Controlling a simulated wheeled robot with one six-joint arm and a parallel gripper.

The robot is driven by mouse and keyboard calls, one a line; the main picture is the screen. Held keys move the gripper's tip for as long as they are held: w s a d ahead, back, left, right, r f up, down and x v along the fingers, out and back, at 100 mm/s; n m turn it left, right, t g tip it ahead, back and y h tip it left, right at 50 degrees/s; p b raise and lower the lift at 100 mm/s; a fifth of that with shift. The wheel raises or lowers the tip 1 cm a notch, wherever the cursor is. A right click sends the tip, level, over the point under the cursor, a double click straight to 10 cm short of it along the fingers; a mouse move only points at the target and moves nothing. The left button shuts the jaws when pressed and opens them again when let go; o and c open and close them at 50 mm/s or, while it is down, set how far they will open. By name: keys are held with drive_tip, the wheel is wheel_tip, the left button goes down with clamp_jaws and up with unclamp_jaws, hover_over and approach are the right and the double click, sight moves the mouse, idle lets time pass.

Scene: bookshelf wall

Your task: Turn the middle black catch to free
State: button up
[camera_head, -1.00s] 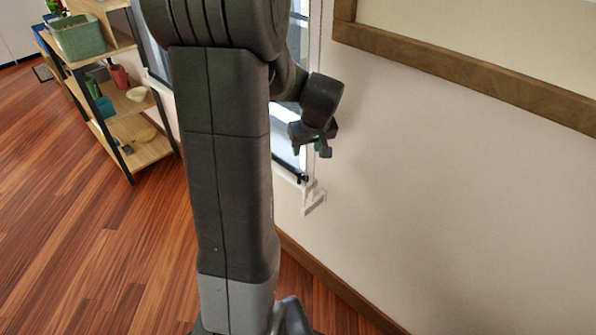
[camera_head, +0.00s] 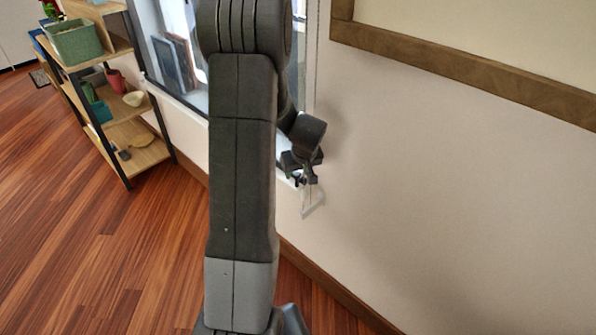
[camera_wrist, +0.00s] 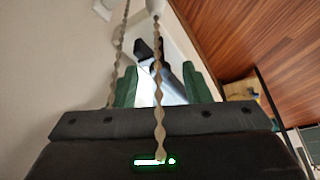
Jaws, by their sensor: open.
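My gripper (camera_head: 303,176) is at the lower right corner of the window, and it also shows in the wrist view (camera_wrist: 160,70). Its two green-padded fingers are apart. A small black piece (camera_wrist: 149,48), which looks like a catch on the window frame, shows just beyond the fingertips in the wrist view. I cannot tell whether the fingers touch it or how it is turned. In the head view my gripper mostly hides that spot. I cannot make out other catches, so which one is the middle one is unclear.
A beaded cord (camera_wrist: 158,90) hangs across the gripper in the wrist view, with a second strand to its left. A white cord holder (camera_head: 312,208) is on the wall just below the gripper. A shelf unit (camera_head: 140,155) stands at left.

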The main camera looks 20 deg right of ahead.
clamp_jaws()
